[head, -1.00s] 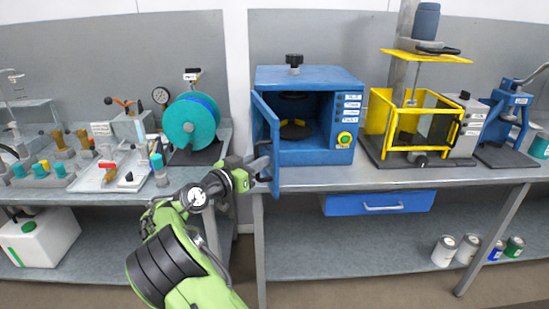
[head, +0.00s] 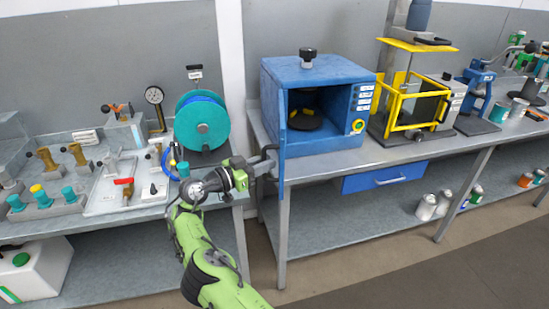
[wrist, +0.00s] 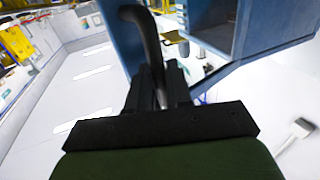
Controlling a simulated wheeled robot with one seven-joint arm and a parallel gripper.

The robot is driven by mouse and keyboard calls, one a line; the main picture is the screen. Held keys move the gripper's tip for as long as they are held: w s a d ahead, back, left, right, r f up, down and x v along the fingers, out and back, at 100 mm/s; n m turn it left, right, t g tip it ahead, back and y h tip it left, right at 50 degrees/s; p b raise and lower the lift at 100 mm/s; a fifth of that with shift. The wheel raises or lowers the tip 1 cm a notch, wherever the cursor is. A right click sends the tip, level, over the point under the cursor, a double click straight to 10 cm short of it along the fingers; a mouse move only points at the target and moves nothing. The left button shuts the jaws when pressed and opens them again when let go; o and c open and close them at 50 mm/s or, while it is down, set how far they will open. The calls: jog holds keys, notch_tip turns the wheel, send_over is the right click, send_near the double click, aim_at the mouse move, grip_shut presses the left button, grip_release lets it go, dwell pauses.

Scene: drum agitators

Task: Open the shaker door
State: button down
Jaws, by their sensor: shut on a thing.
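The blue shaker (head: 335,138) stands on the right bench with its front opening uncovered. A round dark platform (head: 305,120) shows inside. Its blue door (head: 283,135) is swung out at the left side and shows nearly edge-on in the head view. My gripper (head: 268,164) is at the outer side of the door, shut on the dark door handle (head: 270,149). In the wrist view the curved handle (wrist: 146,40) runs between the fingers (wrist: 156,88), with the blue door (wrist: 120,35) beside it. The fingertips are partly hidden in the head view.
A yellow-framed machine (head: 412,108) stands right of the shaker. A blue drawer (head: 385,177) hangs under the bench top. The floor in front of the right bench is clear.

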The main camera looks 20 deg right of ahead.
jog(key=shift+w+a+r, duration=0.1)
jog(key=shift+r, duration=0.05)
dwell(0.3)
jog(key=c, duration=1.4)
grip_release()
jog(key=shift+o, duration=0.9)
jog(key=shift+w, duration=0.1)
jog(key=v, duration=1.5)
jog(key=shift+a+p, duration=0.25)
jog(key=shift+p, duration=0.15)
